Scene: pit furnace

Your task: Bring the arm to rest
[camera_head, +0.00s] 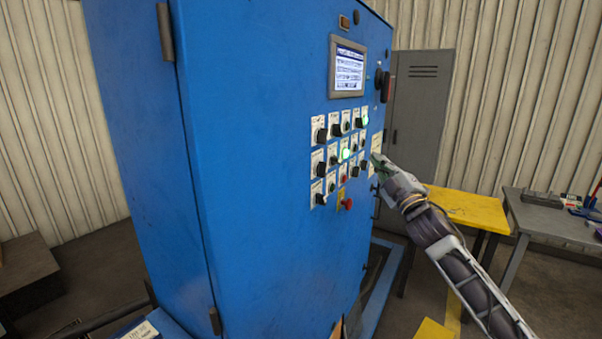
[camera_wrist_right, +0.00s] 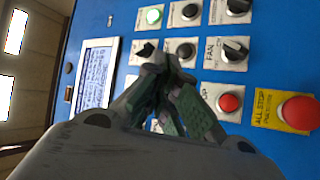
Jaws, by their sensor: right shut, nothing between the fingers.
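My right gripper (camera_head: 378,160) is raised in front of the control panel on the blue cabinet (camera_head: 250,190), close to the right side of its knobs and buttons. In the wrist view its fingers (camera_wrist_right: 158,75) are closed together with nothing between them, and they cover part of the panel. Whether the fingertips touch the panel I cannot tell. My right arm reaches in from the lower right. My left gripper does not show.
The panel has a lit screen (camera_head: 348,67), several black knobs, green lamps (camera_head: 346,154) and a red stop button (camera_head: 347,204). A yellow table (camera_head: 468,208) and a grey bench (camera_head: 550,222) with small items stand at the right. A grey locker (camera_head: 420,110) stands behind.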

